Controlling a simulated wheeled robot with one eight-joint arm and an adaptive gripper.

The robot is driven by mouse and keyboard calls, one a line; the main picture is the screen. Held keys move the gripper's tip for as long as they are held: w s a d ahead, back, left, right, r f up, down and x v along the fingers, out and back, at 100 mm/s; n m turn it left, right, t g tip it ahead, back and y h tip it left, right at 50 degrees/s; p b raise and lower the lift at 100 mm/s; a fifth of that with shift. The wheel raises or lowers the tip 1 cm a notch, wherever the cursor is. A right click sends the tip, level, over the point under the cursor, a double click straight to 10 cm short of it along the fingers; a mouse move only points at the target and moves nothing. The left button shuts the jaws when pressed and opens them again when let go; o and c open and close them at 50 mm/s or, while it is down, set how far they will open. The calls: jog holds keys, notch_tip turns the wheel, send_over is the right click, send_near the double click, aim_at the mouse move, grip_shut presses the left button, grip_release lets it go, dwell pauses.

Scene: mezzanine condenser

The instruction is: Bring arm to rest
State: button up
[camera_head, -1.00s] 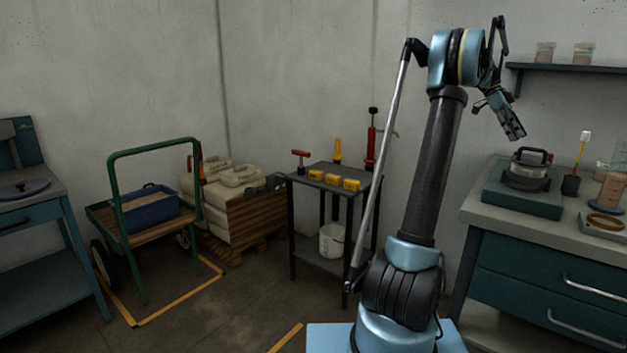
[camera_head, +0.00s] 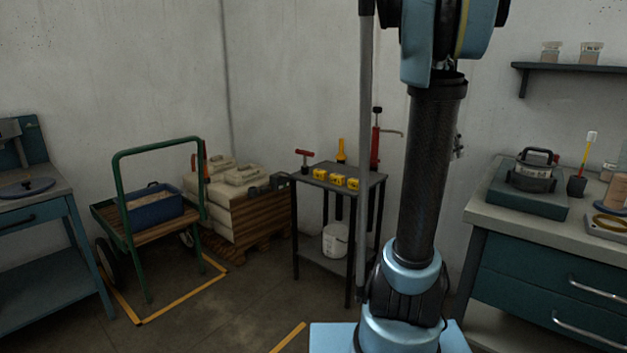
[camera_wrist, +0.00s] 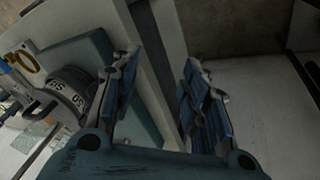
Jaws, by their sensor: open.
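My gripper (camera_wrist: 158,98) shows in the wrist view with its two blue-padded fingers spread apart and nothing between them. The gripper is largely hidden behind the arm there; only a small dark part shows at the column's right side.
A small black table (camera_head: 340,193) with several yellow blocks stands left of my arm. A green cart (camera_head: 155,227) and stacked sacks (camera_head: 236,205) are further left. Open floor (camera_head: 235,310) lies in front.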

jog(key=s+a+f+n+t+y, duration=0.3)
jog(key=s+a+f+n, duration=1.1)
jog(key=s+a+f, duration=0.7)
notch_tip(320, 180, down, 3)
jog(key=shift+a+t+y, duration=0.3)
jog(key=shift+a+t, duration=0.1)
jog(key=shift+a, duration=0.35)
